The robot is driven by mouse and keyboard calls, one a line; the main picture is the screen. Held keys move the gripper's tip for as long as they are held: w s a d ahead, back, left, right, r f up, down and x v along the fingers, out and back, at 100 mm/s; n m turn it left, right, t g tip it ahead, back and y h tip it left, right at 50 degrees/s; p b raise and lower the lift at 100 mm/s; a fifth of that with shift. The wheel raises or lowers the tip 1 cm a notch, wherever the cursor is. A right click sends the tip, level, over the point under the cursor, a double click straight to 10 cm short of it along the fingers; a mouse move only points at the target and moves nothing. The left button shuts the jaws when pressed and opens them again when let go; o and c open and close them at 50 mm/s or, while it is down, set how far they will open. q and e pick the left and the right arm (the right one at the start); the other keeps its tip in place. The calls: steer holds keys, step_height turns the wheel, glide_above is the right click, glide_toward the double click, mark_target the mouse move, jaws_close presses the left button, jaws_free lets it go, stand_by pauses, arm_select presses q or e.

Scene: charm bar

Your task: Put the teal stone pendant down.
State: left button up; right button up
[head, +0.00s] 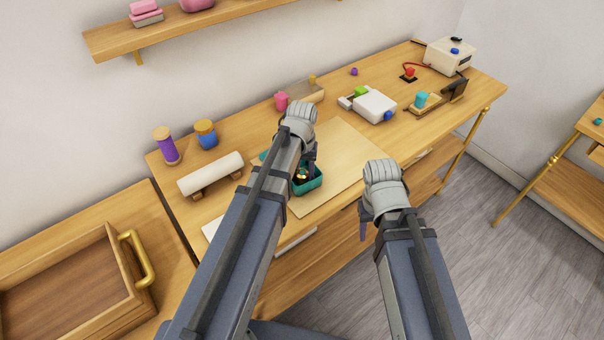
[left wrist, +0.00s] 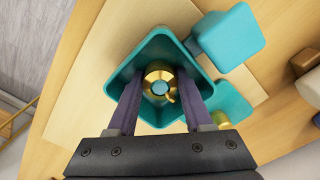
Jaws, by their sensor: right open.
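The teal stone pendant (left wrist: 160,88) is a round gold piece with a teal centre and a small gold loop. In the left wrist view it sits between the fingertips of my left gripper (left wrist: 161,90), which appear to touch its sides. It is inside the walls of an open teal box (left wrist: 124,80); I cannot tell if it touches the floor. In the head view my left gripper (head: 306,168) reaches down into the teal box (head: 314,184), partly hidden by my arm. My right gripper (head: 365,222) is open and empty near the table's front edge.
Teal pieces (left wrist: 229,42) lie beside the box. The pale board (head: 345,155) has clear room to the right. A white device (head: 374,105) stands behind right.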

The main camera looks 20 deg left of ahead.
mark_target(302, 173)
arm_select(q)
steer(key=shift+o, duration=0.7)
steer(key=shift+r, duration=0.1)
step_height(302, 173, up, 12)
steer(key=p, duration=1.3)
steer(key=s+d+m+y, duration=0.1)
steer(key=s+d+m, duration=0.4)
steer(key=s+d, duration=0.5)
steer(key=s, duration=0.4)
steer(key=shift+d+r+b, duration=0.15)
steer(key=shift+d+b, duration=0.1)
steer(key=shift+b, duration=0.05)
